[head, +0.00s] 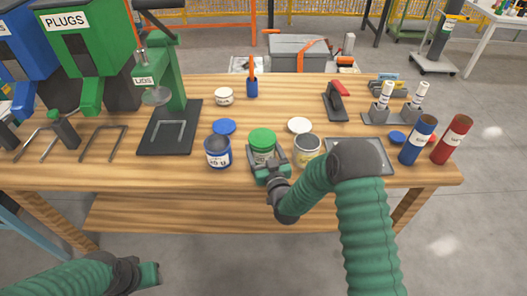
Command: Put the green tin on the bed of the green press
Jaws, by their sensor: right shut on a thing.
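The green tin (262,141), with a green lid and a pale label, stands upright near the front of the wooden table. My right gripper (268,170) is at its near side and shut on it, covering its lower part. I cannot tell whether its base touches the table. The green press (172,75), marked LIDS, stands to the left, with a round head above its dark flat bed (152,142). The bed carries a pale U-shaped outline and no tin. My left gripper (150,273) is low at the left, off the table's front; its jaws are unclear.
A blue-labelled open tin (218,152) stands left of the green tin, between it and the bed. A yellowish-labelled tin (306,148) stands close on the right. A blue lid (224,127) and a white lid (299,125) lie behind. Blue (418,140) and red cylinders (453,140) stand far right.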

